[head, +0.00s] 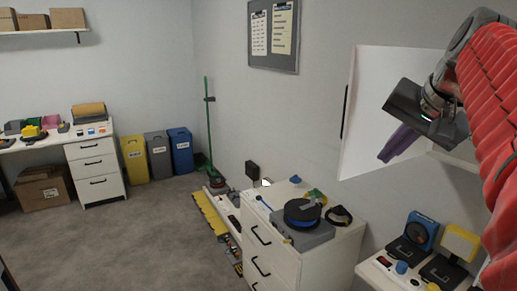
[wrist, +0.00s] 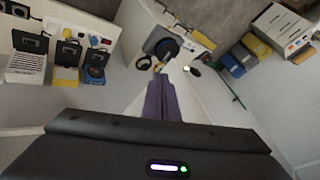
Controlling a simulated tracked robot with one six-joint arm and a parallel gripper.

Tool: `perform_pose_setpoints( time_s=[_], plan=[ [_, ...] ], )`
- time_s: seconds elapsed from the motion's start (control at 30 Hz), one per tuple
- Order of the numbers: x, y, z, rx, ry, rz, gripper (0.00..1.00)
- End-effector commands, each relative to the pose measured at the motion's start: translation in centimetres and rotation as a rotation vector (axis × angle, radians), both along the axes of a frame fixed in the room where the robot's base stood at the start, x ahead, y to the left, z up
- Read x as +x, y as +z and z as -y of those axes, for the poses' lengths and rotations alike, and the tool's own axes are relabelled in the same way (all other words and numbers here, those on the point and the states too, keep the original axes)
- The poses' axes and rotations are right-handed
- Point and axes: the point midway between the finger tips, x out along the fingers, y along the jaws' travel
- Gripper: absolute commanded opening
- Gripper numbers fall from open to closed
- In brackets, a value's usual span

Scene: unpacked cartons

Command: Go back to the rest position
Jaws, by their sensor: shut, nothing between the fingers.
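My gripper (head: 386,157) hangs at the right of the head view, at the end of my red-sleeved arm. Its purple fingers point down and to the left and are closed together with nothing between them. In the wrist view the purple fingers (wrist: 160,80) show at the middle, beyond the dark gripper body. In the head view the gripper is in front of a white door-like panel (head: 365,85) with a dark handle. Whether the arm touches the panel cannot be told.
Below stands a white drawer cabinet (head: 335,250) bearing a blue-and-black spool (head: 303,212). A white table with devices (head: 408,254) is at lower right. Yellow, grey and blue bins (head: 181,150) line the back wall. The grey floor (head: 150,235) at left is open.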

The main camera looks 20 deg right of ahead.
Motion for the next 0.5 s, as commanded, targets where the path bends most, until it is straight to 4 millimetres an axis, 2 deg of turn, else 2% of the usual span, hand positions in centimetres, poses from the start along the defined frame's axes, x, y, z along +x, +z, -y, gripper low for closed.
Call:
perform_pose_setpoints(
  time_s=[0.37, 0.5],
  plan=[
    [-0.07, 0.2, -0.14, 0.001, 0.002, 0.0, 0.0],
    [0.47, -0.23, -0.55, -0.01, 0.018, -0.007, 0.0]
  ],
)
